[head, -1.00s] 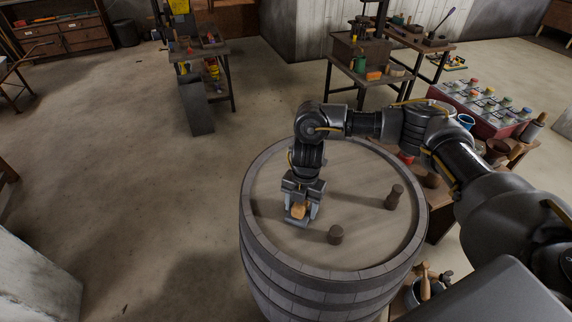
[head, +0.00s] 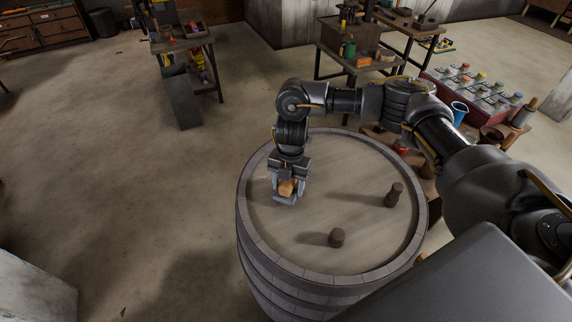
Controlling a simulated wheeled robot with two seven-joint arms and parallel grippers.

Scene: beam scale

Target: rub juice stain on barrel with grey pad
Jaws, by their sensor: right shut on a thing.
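The barrel (head: 336,165) stands upright in the middle of the head view, with a flat round wooden top inside a raised rim. My right gripper (head: 288,187) points down over the left part of the top and is shut on the grey pad (head: 284,199), by its orange-tan block-shaped grip. The pad is low at the barrel top and seems to touch it; the exact contact is hard to see. I cannot make out a distinct juice stain; the pad, gripper or shadow may cover it. My left gripper is out of view.
Two dark pegs, one at the front (head: 337,238) and one at the right (head: 394,195), stand on the barrel top. A crate of jars (head: 478,92) and a blue cup (head: 459,112) are at the right. Open floor lies left of the barrel.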

